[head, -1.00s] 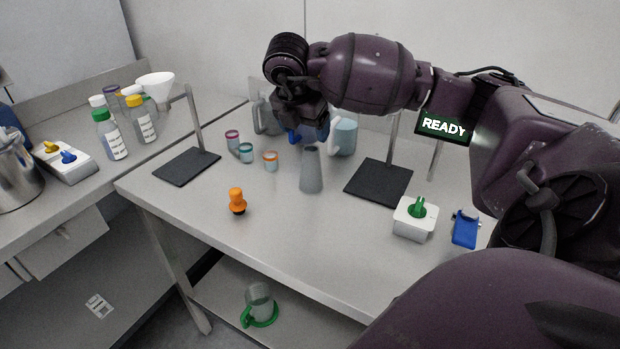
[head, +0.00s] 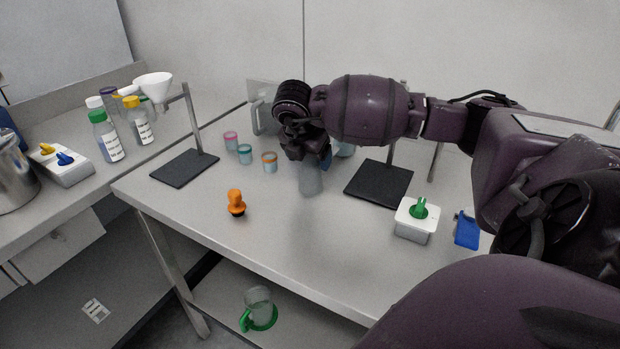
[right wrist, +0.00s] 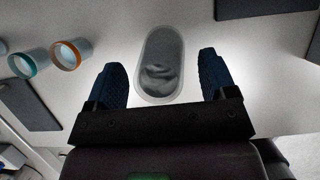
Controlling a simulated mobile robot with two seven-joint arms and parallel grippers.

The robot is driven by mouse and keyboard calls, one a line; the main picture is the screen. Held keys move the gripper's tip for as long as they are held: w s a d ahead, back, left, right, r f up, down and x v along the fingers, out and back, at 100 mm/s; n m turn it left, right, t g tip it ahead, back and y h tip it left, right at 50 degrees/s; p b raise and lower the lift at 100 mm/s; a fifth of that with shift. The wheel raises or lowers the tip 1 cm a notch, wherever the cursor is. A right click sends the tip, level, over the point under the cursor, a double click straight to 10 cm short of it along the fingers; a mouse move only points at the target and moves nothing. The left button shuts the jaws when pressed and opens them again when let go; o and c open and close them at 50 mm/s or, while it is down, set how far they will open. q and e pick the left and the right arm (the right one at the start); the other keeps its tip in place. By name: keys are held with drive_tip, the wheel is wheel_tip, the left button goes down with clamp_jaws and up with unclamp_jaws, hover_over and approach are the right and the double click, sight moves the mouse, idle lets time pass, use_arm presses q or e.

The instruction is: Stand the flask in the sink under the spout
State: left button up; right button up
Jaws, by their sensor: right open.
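The grey, tapered flask (head: 310,182) stands upright on the metal table in the head view, its upper part hidden by my right gripper (head: 312,158). In the right wrist view the flask (right wrist: 158,75) shows as a rounded grey outline between the two blue fingers of the right gripper (right wrist: 163,72). The fingers are spread, with a gap on each side of the flask in that view. My left gripper is not in view. I see no sink or spout.
Small ringed cups (head: 269,162) stand left of the flask. An orange-topped piece (head: 236,203) stands nearer the front. A black stand base (head: 379,184), a white box with a green knob (head: 416,219) and a blue item (head: 466,230) lie to the right. The table's front middle is clear.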

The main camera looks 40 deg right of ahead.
drive_tip(key=shift+x, duration=0.75)
drive_tip(key=shift+r, duration=0.1)
drive_tip(key=c, duration=1.4)
